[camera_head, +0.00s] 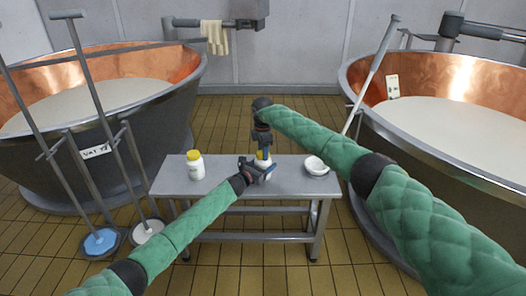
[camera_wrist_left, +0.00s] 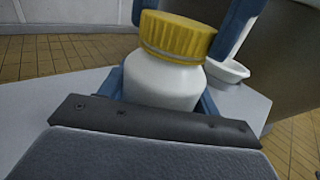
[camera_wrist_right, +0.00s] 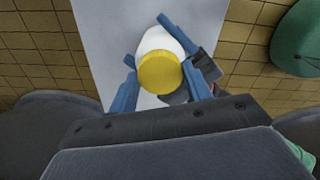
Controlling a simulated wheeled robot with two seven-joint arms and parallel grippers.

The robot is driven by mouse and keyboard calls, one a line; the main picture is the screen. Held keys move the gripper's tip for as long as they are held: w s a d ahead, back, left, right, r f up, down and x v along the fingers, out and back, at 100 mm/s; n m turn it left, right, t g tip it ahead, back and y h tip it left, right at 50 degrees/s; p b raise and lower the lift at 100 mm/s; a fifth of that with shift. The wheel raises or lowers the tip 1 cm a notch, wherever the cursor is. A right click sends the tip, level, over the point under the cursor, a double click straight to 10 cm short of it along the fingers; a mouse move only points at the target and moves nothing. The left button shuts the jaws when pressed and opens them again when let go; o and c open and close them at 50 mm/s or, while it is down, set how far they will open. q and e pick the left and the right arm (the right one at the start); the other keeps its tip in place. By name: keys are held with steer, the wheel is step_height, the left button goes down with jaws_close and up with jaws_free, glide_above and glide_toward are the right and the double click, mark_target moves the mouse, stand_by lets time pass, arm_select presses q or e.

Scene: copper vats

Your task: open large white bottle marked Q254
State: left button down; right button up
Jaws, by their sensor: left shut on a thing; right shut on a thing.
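A white bottle with a ridged yellow cap (camera_wrist_left: 175,38) is upright at the middle of the bench; no marking on it is readable. My left gripper (camera_head: 264,170) is shut on its white body (camera_wrist_left: 163,80), from the side. My right gripper (camera_head: 263,152) comes down from above and is shut on the yellow cap, which shows between its blue fingers in the right wrist view (camera_wrist_right: 160,72). The cap sits on the bottle. Another white bottle with a yellow cap (camera_head: 195,166) stands on the left of the bench; its label is too small to read.
The grey bench (camera_head: 225,187) also bears a white bowl (camera_head: 316,166) on the right. Copper vats stand at left (camera_head: 100,100) and right (camera_head: 450,110). Long-handled tools (camera_head: 100,241) lean at the left vat. The bench is clear between the standing bottle and my left gripper.

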steer(key=n, duration=0.5)
steer(key=shift+n, duration=0.4)
steer(key=n, duration=0.4)
steer(key=shift+w, duration=0.1)
arm_select(q)
steer(key=shift+d, duration=0.1)
arm_select(e)
steer(key=n, duration=0.4)
steer(key=shift+r+n, duration=0.1)
steer(key=shift+n, duration=0.2)
steer(key=n, duration=0.5)
steer(key=shift+n, duration=0.3)
steer(key=n, duration=1.5)
steer(key=shift+n, duration=0.4)
arm_select(q)
steer(key=shift+s, duration=0.1)
arm_select(e)
steer(key=n, duration=0.4)
arm_select(q)
steer(key=shift+f, duration=0.1)
